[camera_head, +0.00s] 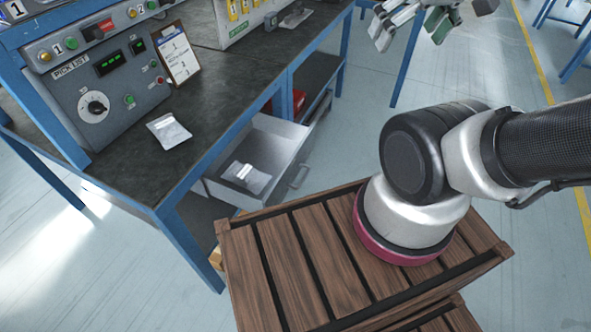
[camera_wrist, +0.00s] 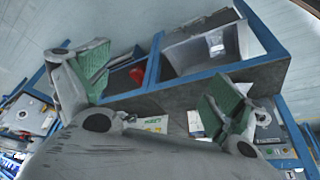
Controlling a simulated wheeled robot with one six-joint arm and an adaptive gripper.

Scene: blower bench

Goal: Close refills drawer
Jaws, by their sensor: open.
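The grey refills drawer (camera_head: 283,165) is pulled out from under the bench in the head view, with its handle (camera_head: 299,177) on the outer front. A clear packet (camera_head: 246,177) lies inside it. My gripper (camera_head: 411,27) is at the top of the head view, partly cut off, right of the drawer and well apart from it. In the wrist view my gripper (camera_wrist: 155,82) has its green-padded fingers spread wide with nothing between them. A grey open box shape (camera_wrist: 200,50), apparently the drawer, shows beyond them in that view.
The blue-framed bench (camera_head: 225,95) holds a control panel (camera_head: 115,80), a clipboard (camera_head: 177,55) and another packet (camera_head: 168,131). A red item (camera_head: 299,101) sits on a lower shelf.

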